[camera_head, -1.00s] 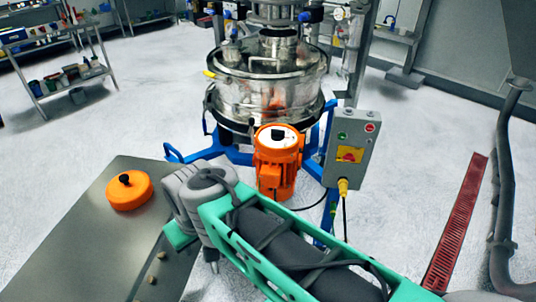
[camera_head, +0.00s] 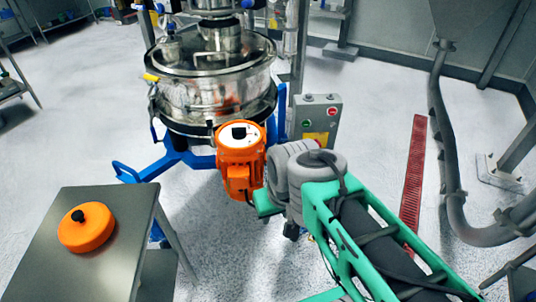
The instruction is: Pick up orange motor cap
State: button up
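The orange motor cap (camera_head: 86,228), round with a black knob on top, lies on the grey metal table (camera_head: 120,277) at the lower left. The orange motor (camera_head: 240,182) stands upright below the sifter, with a white top and a black piece at its centre. My gripper (camera_head: 290,233) is at the end of the grey and green arm, right of the table and just right of the motor. It is well apart from the cap. Only a small dark part of it shows below the wrist, so its fingers cannot be made out.
The steel sifter (camera_head: 215,95) stands on a blue frame (camera_head: 175,158) behind the motor. A grey control box (camera_head: 316,112) is right of it. A red floor grate (camera_head: 414,175) and grey pipes (camera_head: 450,150) lie at the right. The floor between table and arm is clear.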

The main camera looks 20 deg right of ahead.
aim_at(88, 226)
jog(key=u, duration=0.5)
jog(key=i, duration=1.1)
jog(key=u, duration=3.7)
